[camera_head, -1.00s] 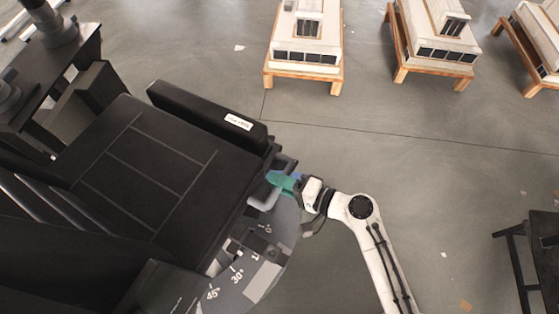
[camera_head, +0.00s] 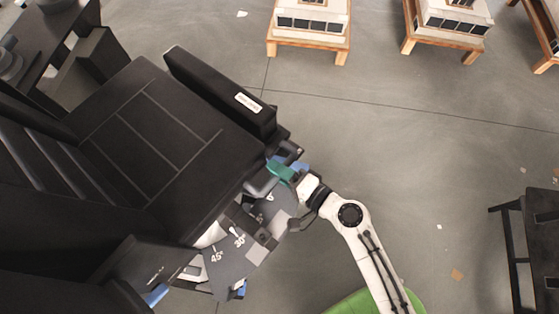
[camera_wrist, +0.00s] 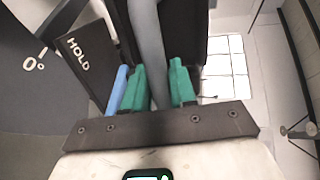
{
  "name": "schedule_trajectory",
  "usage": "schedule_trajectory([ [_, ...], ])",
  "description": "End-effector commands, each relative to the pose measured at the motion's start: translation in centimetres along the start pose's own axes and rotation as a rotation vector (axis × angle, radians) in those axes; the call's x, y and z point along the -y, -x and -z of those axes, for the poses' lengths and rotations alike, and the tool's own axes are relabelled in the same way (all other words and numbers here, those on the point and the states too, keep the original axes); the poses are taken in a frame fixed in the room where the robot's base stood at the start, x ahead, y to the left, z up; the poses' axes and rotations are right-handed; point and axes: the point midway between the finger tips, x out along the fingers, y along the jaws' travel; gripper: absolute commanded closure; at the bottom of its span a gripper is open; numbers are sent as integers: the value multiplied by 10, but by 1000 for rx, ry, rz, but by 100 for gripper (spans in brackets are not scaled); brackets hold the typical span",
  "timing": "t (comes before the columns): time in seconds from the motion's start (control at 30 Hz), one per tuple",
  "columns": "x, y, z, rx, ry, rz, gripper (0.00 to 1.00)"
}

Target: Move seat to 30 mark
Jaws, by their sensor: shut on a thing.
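The black seat (camera_head: 165,130) fills the left of the head view, with a long padded armrest (camera_head: 220,92) along its upper side. At its lower right corner is a dark dial plate (camera_head: 236,254), with 30° and 45° marks readable. A grey bar handle (camera_head: 258,186) sticks out above the dial. My gripper (camera_head: 282,171), with green fingers, is shut on this handle. In the wrist view the grey handle (camera_wrist: 147,45) runs between the two fingers. A 0° mark and a plate (camera_wrist: 84,62) reading HOLD show at left there. The dial's pointer is not clear.
Wooden-legged model buildings (camera_head: 310,22) stand at the top of the head view. A black table (camera_head: 535,240) stands at the right edge. Open grey floor (camera_head: 400,130) lies between them. A blue piece (camera_wrist: 117,92) is beside the left finger.

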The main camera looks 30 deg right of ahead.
Motion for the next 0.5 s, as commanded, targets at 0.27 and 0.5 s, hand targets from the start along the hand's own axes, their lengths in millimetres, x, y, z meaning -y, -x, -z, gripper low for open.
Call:
schedule_trajectory([
  [0.27,-1,0,0,0,-1,-2,58],
  [0.5,-1,0,0,0,0,-1,56],
])
